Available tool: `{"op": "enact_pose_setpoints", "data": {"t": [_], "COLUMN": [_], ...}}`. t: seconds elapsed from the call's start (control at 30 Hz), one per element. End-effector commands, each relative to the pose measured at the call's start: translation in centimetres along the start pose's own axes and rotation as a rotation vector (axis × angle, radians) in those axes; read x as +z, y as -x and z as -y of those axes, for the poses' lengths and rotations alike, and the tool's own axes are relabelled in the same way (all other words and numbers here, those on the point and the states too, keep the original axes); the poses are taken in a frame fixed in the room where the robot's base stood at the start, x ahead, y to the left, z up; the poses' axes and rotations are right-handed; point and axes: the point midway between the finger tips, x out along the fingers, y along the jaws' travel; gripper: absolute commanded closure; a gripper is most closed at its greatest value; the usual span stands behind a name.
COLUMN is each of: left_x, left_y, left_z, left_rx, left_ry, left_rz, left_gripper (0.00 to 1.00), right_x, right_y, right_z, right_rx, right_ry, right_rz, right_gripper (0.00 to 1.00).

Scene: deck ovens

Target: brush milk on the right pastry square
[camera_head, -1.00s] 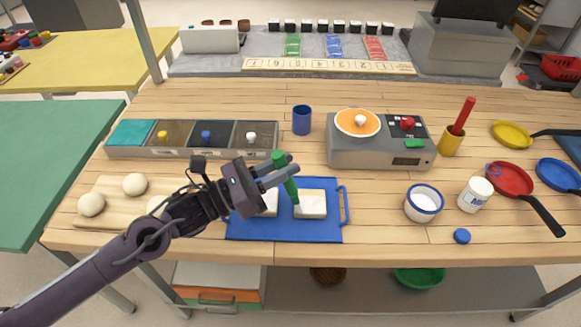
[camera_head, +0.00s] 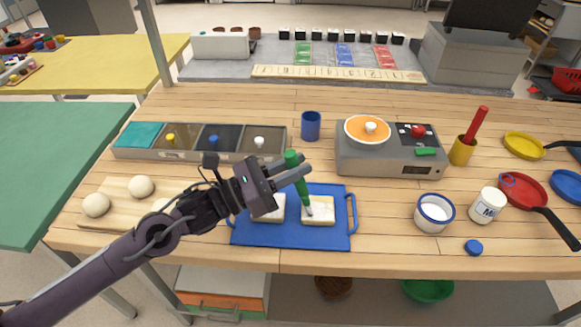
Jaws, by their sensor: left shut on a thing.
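My left gripper (camera_head: 294,172) is shut on a green brush (camera_head: 299,180), held tilted with its tip down. The brush tip is at the left part of the right pastry square (camera_head: 319,211); it looks to be touching the top, though I cannot be sure. The left pastry square (camera_head: 272,209) is partly hidden behind my gripper. Both squares lie on a blue tray (camera_head: 292,237) with side handles. A white bowl with a blue rim (camera_head: 434,214) holds white milk. A white milk jar (camera_head: 487,206) stands to its right. My right gripper is not in view.
A wooden board (camera_head: 118,196) with several dough balls lies at left. Behind the tray are a compartment bin (camera_head: 200,157), a blue cup (camera_head: 311,126) and a grey cooker (camera_head: 390,160). A blue lid (camera_head: 473,247) and a red pan (camera_head: 522,192) are at right.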

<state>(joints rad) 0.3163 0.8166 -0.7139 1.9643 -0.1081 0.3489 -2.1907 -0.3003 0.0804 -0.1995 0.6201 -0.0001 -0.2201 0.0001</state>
Motion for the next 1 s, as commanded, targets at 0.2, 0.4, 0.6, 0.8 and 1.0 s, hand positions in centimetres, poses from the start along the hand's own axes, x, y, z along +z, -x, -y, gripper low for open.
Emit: {"op": "enact_pose_setpoints", "data": {"t": [0.2,0.4,0.6,0.8,1.0], "left_x": [-0.6,-0.6,-1.0,-1.1,-1.0], "left_y": [-1.4,-1.9,-3.1,-4.1,-4.1], "left_z": [0.8,1.1,1.7,2.2,2.2], "left_rx": [-0.004,-0.003,-0.004,-0.003,-0.003], "left_ry": [0.002,0.002,0.003,0.003,0.002], "left_rz": [0.000,-0.001,0.001,0.000,-0.001], "left_gripper": [1.00,1.00,1.00,1.00,1.00], "right_x": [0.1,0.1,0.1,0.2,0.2], "right_y": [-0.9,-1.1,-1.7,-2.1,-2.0], "right_z": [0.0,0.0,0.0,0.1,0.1], "right_rx": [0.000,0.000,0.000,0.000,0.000], "right_ry": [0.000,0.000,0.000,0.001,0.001], "right_rz": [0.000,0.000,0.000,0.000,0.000], "right_gripper": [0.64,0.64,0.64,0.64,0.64]}}
